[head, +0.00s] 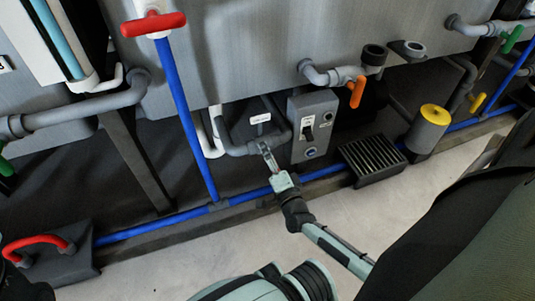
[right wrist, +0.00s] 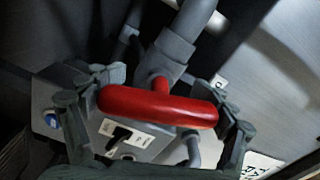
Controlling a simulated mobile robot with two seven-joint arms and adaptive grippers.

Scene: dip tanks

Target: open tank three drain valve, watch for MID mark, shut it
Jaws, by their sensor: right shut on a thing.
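My right gripper (head: 267,158) reaches the end of a grey drain pipe (head: 235,148) under the large grey tank (head: 230,60). In the right wrist view its fingers (right wrist: 158,108) are shut on a red valve handle (right wrist: 158,106), which lies crosswise on a grey valve body (right wrist: 172,55). In the head view the gripper hides this handle. A white label (head: 261,118) above the pipe is too small to read. A gauge tube with blue liquid (head: 58,38) stands at the upper left; no MID mark can be read. My left gripper is not in view.
A grey switch box (head: 312,125) stands just right of the gripper. A blue pipe with a red T-handle (head: 153,24) rises at left. A floor grate (head: 374,161), a yellow-topped cylinder (head: 428,130) and an orange-handled valve (head: 357,91) are to the right. The front floor is partly clear.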

